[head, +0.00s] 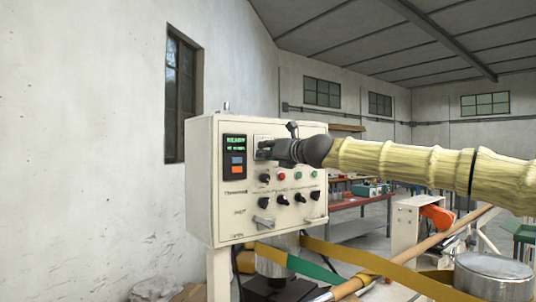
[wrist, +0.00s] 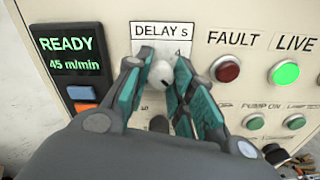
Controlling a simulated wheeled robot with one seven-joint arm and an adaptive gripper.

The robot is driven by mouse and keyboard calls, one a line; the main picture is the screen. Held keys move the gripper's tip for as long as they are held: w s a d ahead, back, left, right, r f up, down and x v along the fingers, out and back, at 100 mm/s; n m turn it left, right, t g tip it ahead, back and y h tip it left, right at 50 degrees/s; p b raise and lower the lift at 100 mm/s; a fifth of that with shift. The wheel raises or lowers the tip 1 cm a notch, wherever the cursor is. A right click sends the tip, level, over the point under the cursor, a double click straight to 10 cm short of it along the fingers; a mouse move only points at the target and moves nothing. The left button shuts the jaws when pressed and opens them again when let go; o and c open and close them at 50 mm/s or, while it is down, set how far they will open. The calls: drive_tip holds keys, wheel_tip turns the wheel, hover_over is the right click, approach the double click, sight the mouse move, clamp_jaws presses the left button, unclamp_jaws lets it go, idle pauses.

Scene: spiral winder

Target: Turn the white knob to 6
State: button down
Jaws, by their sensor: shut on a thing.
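The white knob (wrist: 160,73) sits on the panel under a white plate marked "DELAY s" (wrist: 161,31). My gripper (wrist: 157,78) has its two teal-padded fingers on either side of the knob and is shut on it. The fingers cover much of the dial around the knob, so the scale numbers and the knob's setting cannot be read. In the head view my gripper (head: 264,150) reaches the upper part of the cream control box (head: 215,200) from the right; the knob is hidden there.
A display reading "READY 45 m/min" (wrist: 70,52) is left of the knob. A red FAULT lamp (wrist: 226,70) and a lit green LIVE lamp (wrist: 285,73) are to its right. Black knobs (head: 283,202) sit lower on the box. Green and yellow straps (head: 315,269) run below.

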drive_tip(key=shift+f+m, duration=0.2)
drive_tip(key=shift+m, duration=0.2)
drive_tip(key=c, duration=1.3)
unclamp_jaws()
drive_tip(key=shift+d, duration=0.1)
drive_tip(key=shift+o, duration=0.5)
drive_tip(key=shift+d+r, duration=0.15)
drive_tip(key=shift+s, duration=0.15)
drive_tip(key=v, duration=1.1)
drive_tip(key=shift+s+d, duration=0.25)
drive_tip(key=shift+s, duration=0.05)
